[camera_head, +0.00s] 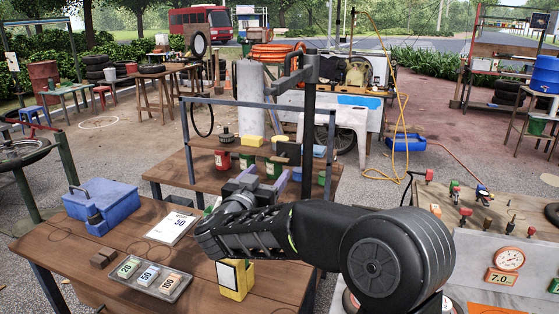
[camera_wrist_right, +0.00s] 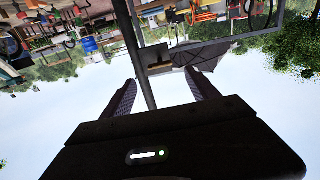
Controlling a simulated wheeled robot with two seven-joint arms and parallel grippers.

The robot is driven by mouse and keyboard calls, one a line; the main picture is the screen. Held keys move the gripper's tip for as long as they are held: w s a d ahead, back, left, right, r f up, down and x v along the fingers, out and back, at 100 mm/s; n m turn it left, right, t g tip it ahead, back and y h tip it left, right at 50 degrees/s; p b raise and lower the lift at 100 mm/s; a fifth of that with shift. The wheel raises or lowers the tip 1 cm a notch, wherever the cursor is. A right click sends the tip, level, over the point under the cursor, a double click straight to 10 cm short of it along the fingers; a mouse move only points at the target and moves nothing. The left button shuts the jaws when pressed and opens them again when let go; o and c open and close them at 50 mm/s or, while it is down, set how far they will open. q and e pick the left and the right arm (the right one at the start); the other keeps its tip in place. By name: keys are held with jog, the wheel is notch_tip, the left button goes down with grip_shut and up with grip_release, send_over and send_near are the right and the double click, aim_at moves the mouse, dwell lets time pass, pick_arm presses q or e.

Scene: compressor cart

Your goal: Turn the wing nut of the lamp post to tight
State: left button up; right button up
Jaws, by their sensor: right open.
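A dark upright post (camera_head: 309,130), which I take for the lamp post, rises in the middle of the head view. In the right wrist view the picture is upside down. The open fingers (camera_wrist_right: 160,82) point toward a dark bracket (camera_wrist_right: 158,58) with a brownish bar (camera_wrist_right: 164,69), perhaps the wing nut. My left gripper is out of view.
A wooden bench (camera_head: 120,230) holds a blue toolbox (camera_head: 101,200), a tray of numbered blocks (camera_head: 150,278), a card (camera_head: 173,228) and a yellow box (camera_head: 235,279). A grey rail frame (camera_head: 240,104) stands behind. A gauge (camera_head: 509,259) is on the right bench.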

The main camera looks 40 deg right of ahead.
aim_at(278, 161)
jog(key=p+x, duration=0.1)
jog(key=x, duration=0.7)
jog(key=shift+f, duration=0.1)
jog(key=shift+c, duration=0.6)
jog(key=c, duration=1.2)
jog(key=shift+c, duration=0.2)
